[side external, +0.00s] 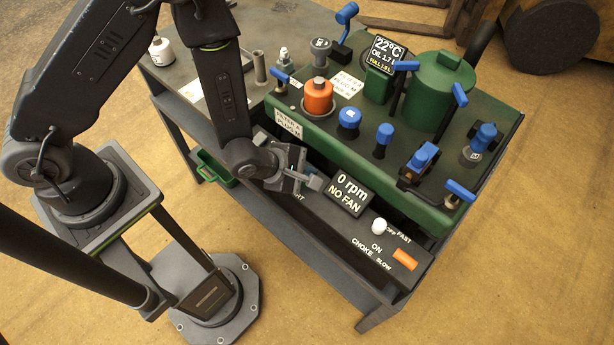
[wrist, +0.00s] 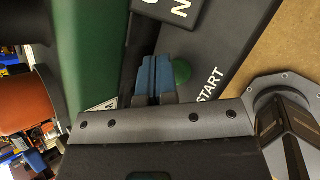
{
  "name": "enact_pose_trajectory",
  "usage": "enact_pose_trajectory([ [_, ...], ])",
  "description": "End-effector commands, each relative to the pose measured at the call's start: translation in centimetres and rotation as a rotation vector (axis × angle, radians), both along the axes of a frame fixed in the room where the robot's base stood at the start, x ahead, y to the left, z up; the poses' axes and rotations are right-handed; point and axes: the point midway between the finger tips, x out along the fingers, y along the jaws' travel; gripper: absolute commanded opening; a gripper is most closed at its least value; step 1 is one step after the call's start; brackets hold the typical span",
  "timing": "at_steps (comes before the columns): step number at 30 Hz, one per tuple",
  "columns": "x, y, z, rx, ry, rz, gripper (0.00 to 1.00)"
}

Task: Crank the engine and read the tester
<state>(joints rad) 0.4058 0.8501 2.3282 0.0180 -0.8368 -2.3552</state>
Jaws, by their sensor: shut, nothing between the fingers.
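My gripper (side external: 313,183) is over the front control strip (side external: 335,222), just left of the display (side external: 350,194), which reads "0 rpm NO FAN". In the wrist view my gripper (wrist: 155,72) has its blue-padded fingers together with nothing between them. A green round button (wrist: 181,72) shows right beside the fingers, near the word START, partly covered by them. I cannot tell whether the fingers touch it. In the side view the button is hidden behind my gripper.
The strip also carries a white choke knob (side external: 379,226) and an orange speed lever (side external: 405,259). Behind stands the green engine deck with an orange cap (side external: 318,97), several blue handles and a green tank (side external: 438,92).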

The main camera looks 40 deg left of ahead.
Motion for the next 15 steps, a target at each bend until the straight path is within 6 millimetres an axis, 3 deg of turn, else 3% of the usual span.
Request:
enact_pose_trajectory([
  [15,0.00,0.00,-0.57,0.000,0.000,0.000,0.00],
])
